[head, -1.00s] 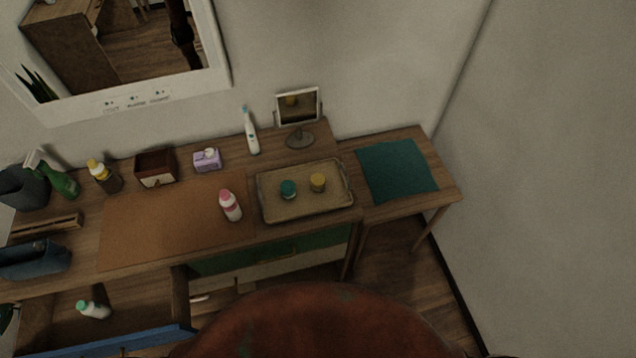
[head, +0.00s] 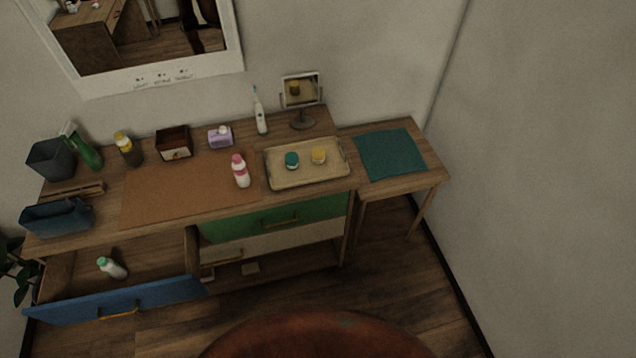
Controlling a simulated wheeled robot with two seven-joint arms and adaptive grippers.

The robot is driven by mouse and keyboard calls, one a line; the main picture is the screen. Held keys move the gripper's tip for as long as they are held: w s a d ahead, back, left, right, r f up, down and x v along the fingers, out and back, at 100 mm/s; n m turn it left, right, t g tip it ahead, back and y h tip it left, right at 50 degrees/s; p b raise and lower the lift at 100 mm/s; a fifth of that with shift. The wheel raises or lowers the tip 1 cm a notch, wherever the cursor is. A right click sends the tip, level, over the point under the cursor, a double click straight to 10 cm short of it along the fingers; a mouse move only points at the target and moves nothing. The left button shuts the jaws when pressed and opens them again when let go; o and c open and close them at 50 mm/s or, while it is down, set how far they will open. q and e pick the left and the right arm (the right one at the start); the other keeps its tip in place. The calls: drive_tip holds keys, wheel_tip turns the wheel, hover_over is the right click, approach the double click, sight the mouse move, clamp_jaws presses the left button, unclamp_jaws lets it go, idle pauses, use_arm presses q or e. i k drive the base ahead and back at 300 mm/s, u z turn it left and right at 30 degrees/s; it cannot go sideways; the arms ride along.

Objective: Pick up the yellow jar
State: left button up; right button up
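The yellow jar (head: 319,155) stands upright on the right half of a beige tray (head: 290,181) on the wooden desk. A teal jar (head: 292,160) stands just left of it in the same tray, with a small gap between them. A reflection of the yellow jar seems to show in the small mirror (head: 301,92) behind the tray. Neither of my grippers is in the head view.
A pink and white bottle (head: 241,172) stands left of the tray on a brown mat (head: 180,196). An electric toothbrush (head: 261,115) and a purple box (head: 220,137) stand behind. A blue-fronted drawer (head: 140,299) is open, with a bottle (head: 112,268) inside.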

sight(318, 152)
drive_tip(key=z, duration=0.1)
drive_tip(key=k, duration=0.4)
drive_tip(key=u, duration=0.95)
drive_tip(key=i, duration=1.15)
drive_tip(key=z, duration=0.5)
